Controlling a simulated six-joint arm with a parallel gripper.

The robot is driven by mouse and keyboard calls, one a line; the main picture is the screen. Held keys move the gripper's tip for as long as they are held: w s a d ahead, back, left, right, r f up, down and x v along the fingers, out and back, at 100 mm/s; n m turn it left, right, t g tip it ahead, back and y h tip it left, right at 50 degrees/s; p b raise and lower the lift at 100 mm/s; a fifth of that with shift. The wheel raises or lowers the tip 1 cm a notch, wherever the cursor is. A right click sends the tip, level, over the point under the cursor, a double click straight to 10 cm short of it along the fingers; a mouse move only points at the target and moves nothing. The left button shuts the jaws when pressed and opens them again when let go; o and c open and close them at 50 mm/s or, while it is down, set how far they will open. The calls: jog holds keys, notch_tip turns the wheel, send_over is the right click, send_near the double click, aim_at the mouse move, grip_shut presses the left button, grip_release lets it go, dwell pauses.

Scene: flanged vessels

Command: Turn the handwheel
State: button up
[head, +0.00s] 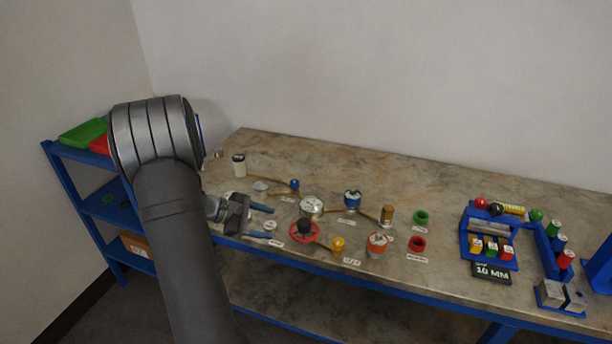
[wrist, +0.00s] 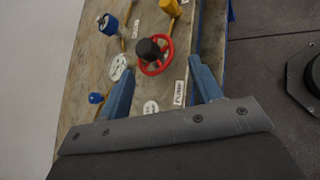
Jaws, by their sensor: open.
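The handwheel (head: 304,231) is a red ring with a black knob on the bench, near its front edge. It also shows in the wrist view (wrist: 154,68), beyond and between my fingertips. My gripper (head: 266,222) is open and empty, to the left of the handwheel in the head view. Its two blue fingers (wrist: 160,75) point toward the wheel, apart from it as far as I can tell. A white label (head: 275,243) lies beside the wheel.
Close around the wheel are a yellow fitting (head: 338,244), a silver flanged vessel (head: 312,207) and an orange-and-white vessel (head: 377,244). A blue-capped vessel (head: 352,199) stands behind. A blue rack (head: 464,238) stands farther right. The bench's front edge (head: 350,273) is close.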

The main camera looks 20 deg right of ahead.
jog(key=d+r+n+t+y, duration=0.1)
jog(key=d+r+n+y, duration=0.55)
jog(key=n, duration=1.05)
jog(key=d+r+n+t+y, duration=0.1)
jog(key=d+r+n+y, duration=0.5)
jog(key=n, duration=1.1)
send_over(306, 222)
jog(key=shift+n+h, duration=0.3)
jog(key=shift+h, duration=0.05)
notch_tip(306, 222, down, 11)
notch_tip(306, 222, up, 10)
jog(key=shift+f, duration=0.15)
